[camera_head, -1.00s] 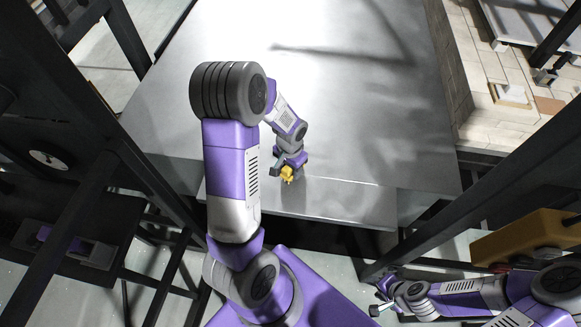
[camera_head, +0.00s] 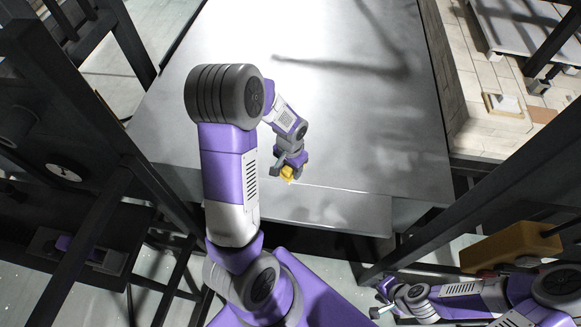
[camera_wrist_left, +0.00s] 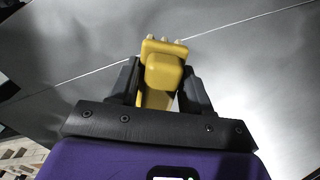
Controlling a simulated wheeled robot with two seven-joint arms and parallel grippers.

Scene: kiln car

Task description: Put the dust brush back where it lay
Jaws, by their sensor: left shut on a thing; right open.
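The dust brush shows as a yellow piece (camera_head: 287,173) low in my left gripper (camera_head: 285,170) in the head view. In the left wrist view the yellow brush (camera_wrist_left: 163,68) sits between the two dark fingers of the left gripper (camera_wrist_left: 160,88), which is shut on it. Small pale tips show at its far end. The brush is over the grey metal table (camera_head: 340,150), close to a seam near its front edge. I cannot tell whether it touches the surface. My right gripper (camera_head: 380,300) is open and empty, low at the bottom right, away from the table.
The grey table top is bare around the brush. Dark frame posts (camera_head: 500,190) stand on both sides. A yellow-brown box (camera_head: 510,246) is at the lower right. A pallet-like tray (camera_head: 503,105) lies on the tiled floor at right.

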